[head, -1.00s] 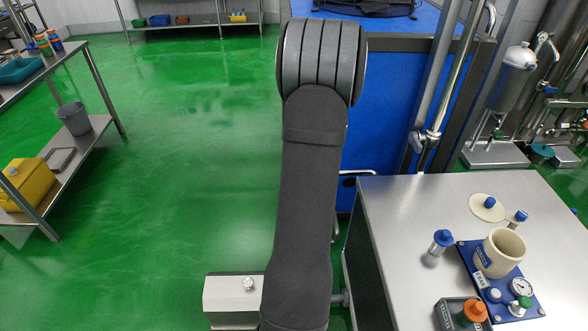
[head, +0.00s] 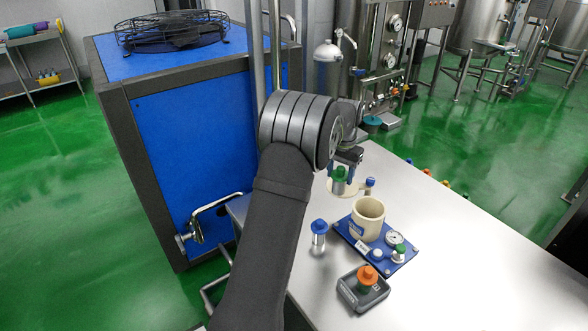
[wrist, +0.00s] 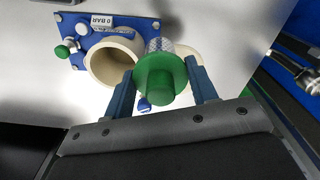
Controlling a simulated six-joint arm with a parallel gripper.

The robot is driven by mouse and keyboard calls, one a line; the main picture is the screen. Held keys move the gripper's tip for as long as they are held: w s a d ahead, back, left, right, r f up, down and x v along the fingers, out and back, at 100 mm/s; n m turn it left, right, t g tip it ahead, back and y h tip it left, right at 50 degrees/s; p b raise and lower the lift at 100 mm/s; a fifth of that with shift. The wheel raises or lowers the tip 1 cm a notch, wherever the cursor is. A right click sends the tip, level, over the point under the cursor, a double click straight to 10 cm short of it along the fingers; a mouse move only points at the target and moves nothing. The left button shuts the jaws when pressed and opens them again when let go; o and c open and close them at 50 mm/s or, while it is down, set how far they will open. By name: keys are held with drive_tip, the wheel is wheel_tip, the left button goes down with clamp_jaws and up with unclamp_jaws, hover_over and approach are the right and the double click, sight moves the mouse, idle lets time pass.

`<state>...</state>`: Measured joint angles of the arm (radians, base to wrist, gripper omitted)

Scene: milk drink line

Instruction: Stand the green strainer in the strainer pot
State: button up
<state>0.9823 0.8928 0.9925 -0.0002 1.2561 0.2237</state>
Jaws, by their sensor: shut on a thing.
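The green strainer (head: 339,183) has a green cap and a pale mesh body. In the wrist view its green cap (wrist: 158,80) sits between the two fingers of my gripper (wrist: 162,88), which is shut on it. In the head view my gripper (head: 346,158) holds it above the back of the steel table, behind and left of the cream pot (head: 367,221). This open, round pot, apparently the strainer pot, stands on a blue plate (head: 348,234). The wrist view shows the pot (wrist: 100,66) left of the strainer, its mouth open. Its bottom is not clearly visible.
A blue-capped metal piece (head: 319,236) stands left of the pot. A dark tray (head: 351,294) with an orange-topped piece (head: 367,277) is in front. A gauge (head: 394,238) and small knobs sit on the blue plate. A smaller blue-capped piece (head: 369,186) stands behind. The table's right side is clear.

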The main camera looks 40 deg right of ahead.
drive_tip(key=s+d+m, duration=0.2)
drive_tip(key=s+d, duration=0.5)
drive_tip(key=s, duration=0.2)
drive_tip(key=shift+w+a+f, duration=0.1)
drive_tip(key=shift+f, duration=3.35)
drive_tip(key=shift+w+a+f, duration=0.1)
drive_tip(key=shift+f, duration=3.3)
drive_tip(key=shift+f, duration=0.55)
drive_tip(key=o, duration=1.1)
wheel_tip(320, 180, up, 18)
drive_tip(key=shift+f, duration=0.25)
drive_tip(key=shift+f, duration=0.1)
wheel_tip(320, 180, down, 12)
drive_tip(key=shift+r, duration=0.15)
drive_tip(key=shift+o, duration=0.3)
